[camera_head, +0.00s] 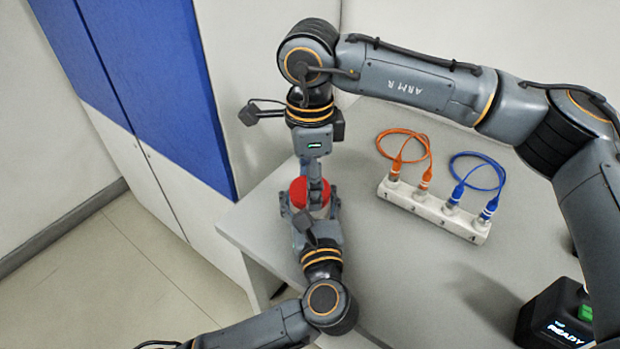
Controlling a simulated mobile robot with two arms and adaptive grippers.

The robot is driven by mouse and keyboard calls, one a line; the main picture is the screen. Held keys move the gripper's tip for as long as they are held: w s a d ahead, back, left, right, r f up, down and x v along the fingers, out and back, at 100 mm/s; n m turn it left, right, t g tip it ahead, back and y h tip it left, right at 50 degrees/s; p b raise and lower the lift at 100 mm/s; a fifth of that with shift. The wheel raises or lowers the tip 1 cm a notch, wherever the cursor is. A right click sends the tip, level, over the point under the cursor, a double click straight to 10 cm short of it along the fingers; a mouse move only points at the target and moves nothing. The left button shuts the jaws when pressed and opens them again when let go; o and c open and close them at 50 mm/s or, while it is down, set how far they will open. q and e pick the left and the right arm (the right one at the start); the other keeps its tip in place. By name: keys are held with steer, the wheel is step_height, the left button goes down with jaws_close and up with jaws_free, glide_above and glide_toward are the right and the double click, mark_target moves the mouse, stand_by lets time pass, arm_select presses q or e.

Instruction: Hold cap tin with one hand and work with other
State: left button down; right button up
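The tin (322,212) stands near the left edge of the table, with a pale body and a red cap (299,190) on top. My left gripper (310,207) comes from the front, with one finger on each side of the tin's body, and looks closed around it. My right gripper (315,188) reaches down from the back, with its fingers at the red cap. I see these fingers nearly edge-on, so their gap and their contact with the cap are hidden. Parts of the tin are covered by both grippers.
A white socket block (433,212) with orange cables (405,134) and blue cables (480,156) stands right of the tin. A black device (553,318) reading "READY" is at the lower right. The grey table (400,270) is clear between them. A blue and white cabinet (165,75) stands left.

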steer(key=shift+c, duration=0.8)
steer(key=o, duration=1.4)
steer(key=shift+c, duration=0.2)
step_height(320, 180, up, 12)
